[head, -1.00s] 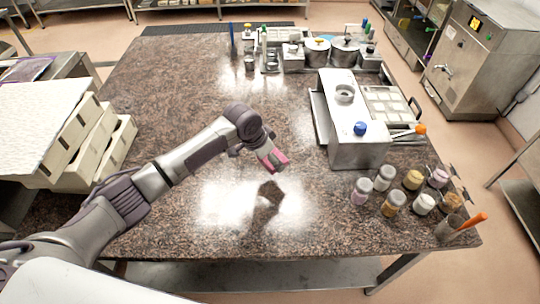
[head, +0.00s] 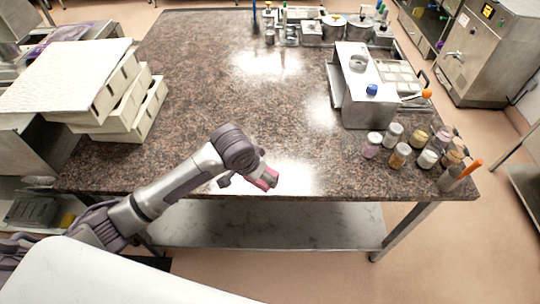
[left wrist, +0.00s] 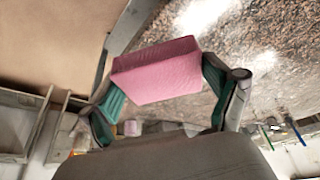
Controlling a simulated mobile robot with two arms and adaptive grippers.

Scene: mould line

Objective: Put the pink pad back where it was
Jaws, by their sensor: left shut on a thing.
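The pink pad (left wrist: 157,71) is a rectangular block between the two fingers of my left gripper (left wrist: 160,82) in the left wrist view. My left gripper is shut on it, with a green-lined finger at each end. In the head view the pad (head: 265,180) shows as a small pink piece at the tip of my left gripper (head: 262,178), over the near edge of the granite table (head: 240,110). It is held clear of the surface. My right gripper is not in view.
Stacked white boxes (head: 138,128) stand at the table's left. A metal dispenser (head: 362,88), several small jars (head: 401,154) and a cup with an orange-handled tool (head: 449,177) stand at the right. Pots (head: 333,27) stand at the far end. The table's middle is clear.

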